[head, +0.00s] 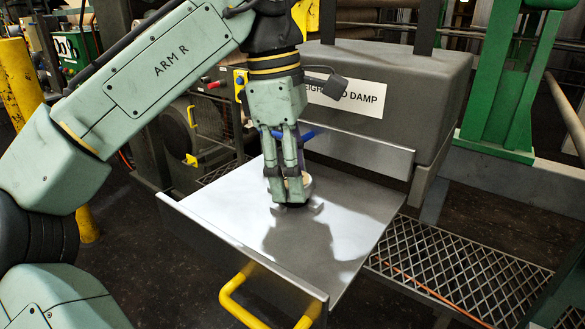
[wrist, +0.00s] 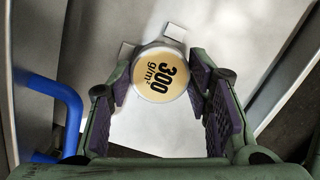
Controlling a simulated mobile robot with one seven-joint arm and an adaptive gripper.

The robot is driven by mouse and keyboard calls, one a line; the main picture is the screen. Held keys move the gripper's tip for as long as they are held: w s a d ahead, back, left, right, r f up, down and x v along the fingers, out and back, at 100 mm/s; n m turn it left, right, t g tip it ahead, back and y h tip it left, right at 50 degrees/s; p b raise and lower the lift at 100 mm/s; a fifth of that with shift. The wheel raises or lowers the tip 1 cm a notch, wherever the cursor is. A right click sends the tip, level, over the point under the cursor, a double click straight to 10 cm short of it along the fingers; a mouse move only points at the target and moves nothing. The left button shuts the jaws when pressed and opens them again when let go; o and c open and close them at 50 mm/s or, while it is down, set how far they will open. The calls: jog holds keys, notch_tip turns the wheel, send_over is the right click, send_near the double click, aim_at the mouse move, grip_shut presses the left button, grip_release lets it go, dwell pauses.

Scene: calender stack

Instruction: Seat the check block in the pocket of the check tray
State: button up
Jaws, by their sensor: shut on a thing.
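The check block is a round piece with a tan top marked "300 g/m²" in the wrist view (wrist: 160,77). In the head view its pale side (head: 307,181) shows partly behind my fingers. My gripper (head: 289,195) points down over the check tray (head: 225,205), a flat metal drawer with a low rim. In the wrist view my gripper's purple pads (wrist: 155,85) are shut on the block from both sides. Small raised grey pieces (wrist: 175,31), seemingly of the pocket, show beside the block. The block hides the pocket's middle, so I cannot tell whether it is seated.
A yellow handle (head: 240,295) is on the tray's front. A blue bar (wrist: 65,110) runs left of my gripper. A dark grey housing (head: 400,85) with a white label stands behind the tray. A mesh step (head: 450,270) lies at right. The tray's front is clear.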

jog(key=shift+s+f, duration=0.1)
jog(key=shift+f, duration=0.45)
jog(key=o, duration=1.3)
jog(key=shift+f, duration=0.1)
